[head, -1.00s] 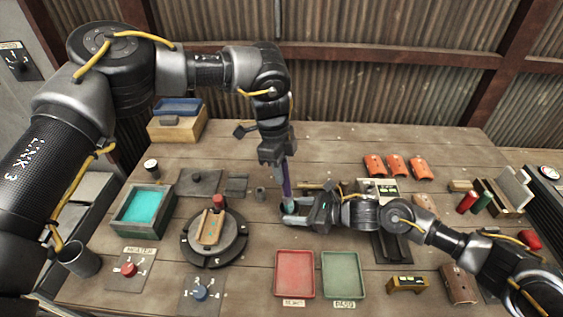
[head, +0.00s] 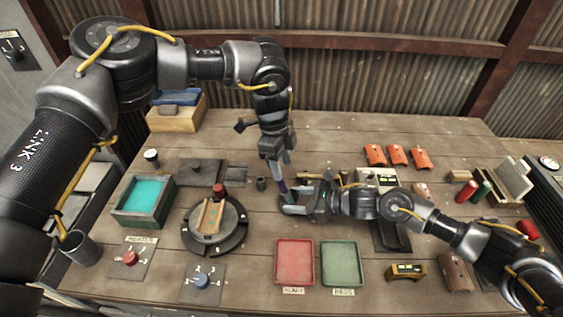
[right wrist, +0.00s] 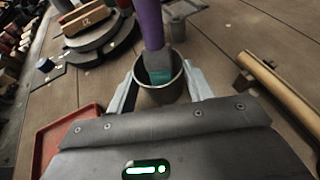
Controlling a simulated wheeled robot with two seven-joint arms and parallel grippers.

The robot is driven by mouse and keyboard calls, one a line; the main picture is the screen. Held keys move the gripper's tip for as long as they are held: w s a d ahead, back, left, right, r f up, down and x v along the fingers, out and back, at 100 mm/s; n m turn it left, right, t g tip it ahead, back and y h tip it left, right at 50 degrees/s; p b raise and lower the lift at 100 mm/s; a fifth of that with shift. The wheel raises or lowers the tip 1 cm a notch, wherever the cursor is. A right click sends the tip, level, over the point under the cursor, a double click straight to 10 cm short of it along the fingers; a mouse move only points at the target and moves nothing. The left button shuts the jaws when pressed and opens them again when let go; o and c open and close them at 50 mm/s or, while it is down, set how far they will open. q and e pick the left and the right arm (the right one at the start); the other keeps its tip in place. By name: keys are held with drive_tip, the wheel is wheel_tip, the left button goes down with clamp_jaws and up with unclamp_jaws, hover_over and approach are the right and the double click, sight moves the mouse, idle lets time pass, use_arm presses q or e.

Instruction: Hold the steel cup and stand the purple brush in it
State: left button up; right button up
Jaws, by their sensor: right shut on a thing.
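The steel cup (right wrist: 160,97) is between the fingers of my right gripper (head: 287,203), which is shut on it low over the table. In the head view the fingers largely hide the cup. The purple brush (head: 283,187) points down at the cup. In the right wrist view the brush (right wrist: 150,25) leans slightly, and its grey collar and teal bristle end are inside the cup's mouth. My left gripper (head: 279,166) is above the cup, at the upper part of the brush. I cannot tell whether its fingers still press on the handle.
A small grey cylinder (head: 261,184) stands just left of the cup. A tan rod (right wrist: 272,86) lies close on the other side. A turntable (head: 214,226) is at left. A red tray (head: 294,267) and a green tray (head: 342,264) are in front.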

use_arm(q)
drive_tip(key=shift+r, duration=0.1)
wheel_tip(320, 180, up, 12)
drive_tip(key=a, duration=0.1)
drive_tip(key=shift+w+a+f, duration=0.2)
drive_tip(key=shift+w+a, duration=0.1)
drive_tip(key=shift+w, duration=0.15)
idle(0.3)
use_arm(e)
drive_tip(key=o, duration=1.1)
drive_tip(key=v, duration=1.2)
drive_tip(key=shift+d, duration=0.1)
